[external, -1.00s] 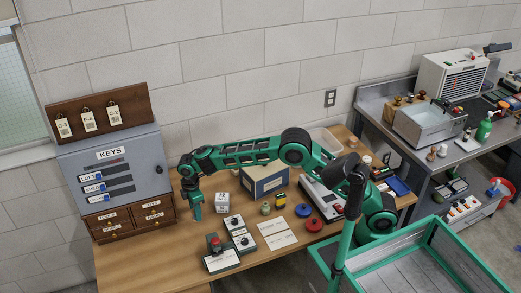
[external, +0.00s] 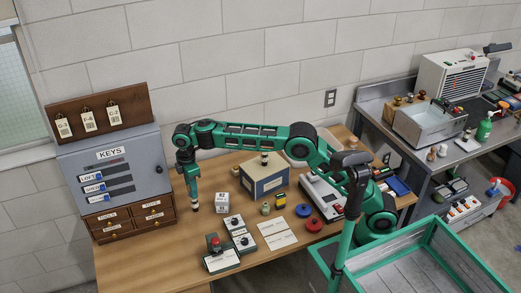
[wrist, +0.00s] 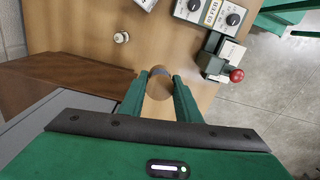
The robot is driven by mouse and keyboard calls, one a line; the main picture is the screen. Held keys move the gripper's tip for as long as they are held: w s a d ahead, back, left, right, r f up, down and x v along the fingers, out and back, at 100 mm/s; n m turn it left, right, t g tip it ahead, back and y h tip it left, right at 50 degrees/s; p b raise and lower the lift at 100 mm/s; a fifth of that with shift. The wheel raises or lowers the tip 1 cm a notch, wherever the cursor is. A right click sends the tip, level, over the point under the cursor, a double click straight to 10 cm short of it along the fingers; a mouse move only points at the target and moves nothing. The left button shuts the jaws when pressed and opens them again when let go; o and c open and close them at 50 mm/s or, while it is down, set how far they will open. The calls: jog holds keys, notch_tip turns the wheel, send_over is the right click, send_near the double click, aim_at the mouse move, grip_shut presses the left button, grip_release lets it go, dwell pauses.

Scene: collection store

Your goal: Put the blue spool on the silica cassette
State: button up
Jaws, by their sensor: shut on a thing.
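My gripper (external: 193,194) points down above the left part of the bench, near the key cabinet, and is shut on a small round thing. In the wrist view the gripper (wrist: 160,88) has this between its fingertips: a tan round end with a thin blue-grey edge, which I take for the blue spool (wrist: 158,72). Most of its side is hidden by the fingers. I cannot single out the silica cassette for certain. A flat blue disc (external: 303,210) and a red disc (external: 314,224) lie on the bench at the right.
A small pale knob-like thing (wrist: 121,38) stands on the bench. Knobbed devices (external: 243,240), one with a red knob (external: 215,245), and a white cube (external: 222,202) are close by. A blue-sided box (external: 268,184) stands behind; the key cabinet (external: 120,180) is left.

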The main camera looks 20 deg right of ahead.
jog(key=w+d+m, duration=0.4)
jog(key=w+d, duration=1.3)
jog(key=w+d+m, duration=0.2)
jog(key=w+d, duration=0.3)
jog(key=d, duration=0.6)
jog(key=w+d+m, duration=0.3)
jog(key=w+d, duration=0.2)
jog(key=d, duration=0.5)
jog(key=m, duration=0.9)
send_over(354, 138)
notch_tip(354, 138, down, 12)
jog(key=shift+a+r, duration=0.15)
jog(key=shift+r, duration=0.05)
jog(key=shift+s+f, duration=0.1)
jog(key=shift+f, duration=2)
